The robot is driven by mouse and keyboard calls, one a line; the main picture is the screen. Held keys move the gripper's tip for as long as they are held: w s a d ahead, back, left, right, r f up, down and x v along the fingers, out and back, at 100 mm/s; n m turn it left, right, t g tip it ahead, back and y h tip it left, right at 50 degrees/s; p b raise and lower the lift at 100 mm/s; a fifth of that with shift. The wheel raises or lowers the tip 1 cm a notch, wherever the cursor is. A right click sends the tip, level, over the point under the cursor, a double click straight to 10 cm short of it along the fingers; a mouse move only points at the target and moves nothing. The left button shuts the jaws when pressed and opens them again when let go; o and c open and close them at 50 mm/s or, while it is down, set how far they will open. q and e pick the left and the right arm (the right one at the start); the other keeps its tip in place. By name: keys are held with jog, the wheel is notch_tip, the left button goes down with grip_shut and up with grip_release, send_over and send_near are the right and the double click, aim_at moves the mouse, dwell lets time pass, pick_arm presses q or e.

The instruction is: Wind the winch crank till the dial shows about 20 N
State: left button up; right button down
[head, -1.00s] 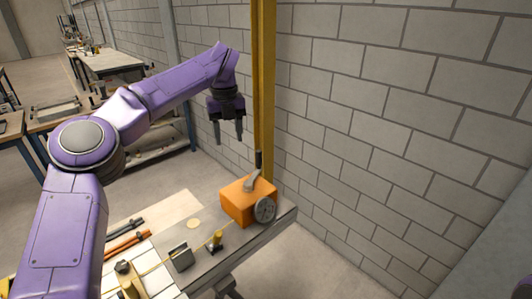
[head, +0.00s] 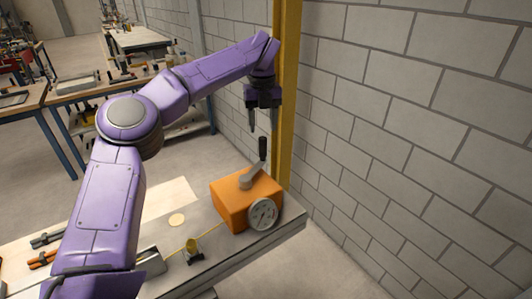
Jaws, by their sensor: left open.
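The orange winch box (head: 236,207) sits on the grey bench top near its right end. Its grey crank arm (head: 248,180) lies on top, and the black crank handle (head: 263,148) stands upright from it. The round white dial (head: 264,214) is on the box's front right; its reading is too small to tell. My left gripper (head: 264,127) points down with its fingers apart, just above the crank handle in the picture. It holds nothing, and I cannot tell whether a fingertip touches the handle. My right gripper is out of view.
A yellow post (head: 287,90) and a block wall (head: 400,120) stand close behind the winch. Orange-handled tools (head: 42,259) lie at the left. Other benches stand far back.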

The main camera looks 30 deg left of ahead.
aim_at(262, 150)
pick_arm(q)
notch_tip(262, 150, down, 10)
jog(key=shift+r+p, duration=0.25)
jog(key=shift+p, duration=0.4)
grip_shut()
